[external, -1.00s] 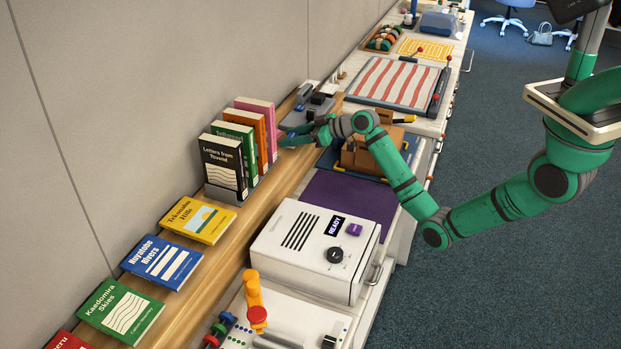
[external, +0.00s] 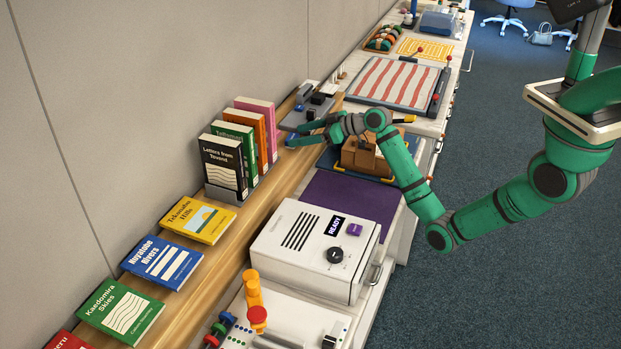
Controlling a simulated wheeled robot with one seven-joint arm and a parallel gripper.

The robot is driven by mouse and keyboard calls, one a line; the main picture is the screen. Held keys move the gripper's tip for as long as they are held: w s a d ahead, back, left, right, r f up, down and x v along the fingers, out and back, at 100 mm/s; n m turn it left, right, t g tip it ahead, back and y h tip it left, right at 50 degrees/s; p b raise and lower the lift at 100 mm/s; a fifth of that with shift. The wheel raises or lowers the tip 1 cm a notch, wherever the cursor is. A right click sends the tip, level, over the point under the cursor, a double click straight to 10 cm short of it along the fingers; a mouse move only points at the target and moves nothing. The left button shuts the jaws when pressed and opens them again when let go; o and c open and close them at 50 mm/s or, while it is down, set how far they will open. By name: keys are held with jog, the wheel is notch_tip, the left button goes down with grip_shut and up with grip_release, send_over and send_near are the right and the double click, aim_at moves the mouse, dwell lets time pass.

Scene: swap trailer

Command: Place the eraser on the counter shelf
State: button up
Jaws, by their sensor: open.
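My gripper (external: 296,135) is open above the wooden counter shelf (external: 227,245), just right of the upright books. Its two green fingers are apart, with nothing clearly seen between them. A grey tray (external: 291,122) lies on the shelf right behind the fingers. Small dark blocks (external: 318,99) sit on it; one of these may be the eraser, but I cannot tell at this size. The fingers hide part of the tray's near side.
Upright books (external: 222,164) stand close left of my gripper. A brown box (external: 362,155) is below my wrist. A white machine (external: 301,262) and purple mat (external: 350,196) are on the counter. Flat books (external: 162,262) lie along the shelf.

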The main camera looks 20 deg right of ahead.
jog(key=v, duration=0.8)
jog(key=shift+r, duration=0.1)
